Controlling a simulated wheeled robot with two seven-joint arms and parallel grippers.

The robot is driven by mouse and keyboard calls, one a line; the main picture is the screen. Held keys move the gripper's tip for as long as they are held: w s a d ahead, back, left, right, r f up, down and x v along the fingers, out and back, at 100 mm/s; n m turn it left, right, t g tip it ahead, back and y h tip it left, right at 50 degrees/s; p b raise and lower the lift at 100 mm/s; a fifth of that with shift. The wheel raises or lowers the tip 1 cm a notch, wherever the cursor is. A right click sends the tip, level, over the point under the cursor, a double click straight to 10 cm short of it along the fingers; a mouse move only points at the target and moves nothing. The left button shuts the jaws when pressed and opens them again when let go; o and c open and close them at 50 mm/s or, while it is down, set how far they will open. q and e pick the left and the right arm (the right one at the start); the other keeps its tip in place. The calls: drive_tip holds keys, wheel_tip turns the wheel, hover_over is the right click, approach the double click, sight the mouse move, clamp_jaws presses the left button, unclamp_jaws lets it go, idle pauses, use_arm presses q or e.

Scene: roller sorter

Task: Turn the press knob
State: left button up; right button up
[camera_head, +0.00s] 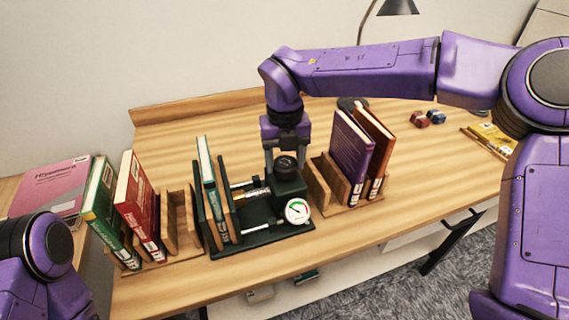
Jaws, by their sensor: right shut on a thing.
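The dark green book press (262,240) stands on the wooden desk, with a teal-spined book (212,185) between its boards. A round gauge (297,211) with a white face is on its front right. The black press knob (286,165) sits on top of the green block. My right gripper (286,154) comes down from above and is shut on the knob, with its fingers around it. The fingertips are partly hard to make out. My left arm shows only in the lower left corner, and its gripper is out of view.
A wooden rack (183,225) with a green and a red book stands left of the press. Another rack (345,207) with purple and orange books stands close on the right. A pink book (50,187) lies at far left. The desk's right part is mostly clear.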

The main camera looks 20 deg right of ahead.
sight(285, 162)
drive_tip(key=shift+m+b, duration=0.45)
drive_tip(key=shift+m, duration=0.45)
drive_tip(key=o, duration=1.1)
drive_tip(key=shift+c, duration=0.2)
wheel_tip(285, 162, up, 11)
drive_tip(key=shift+f, duration=0.2)
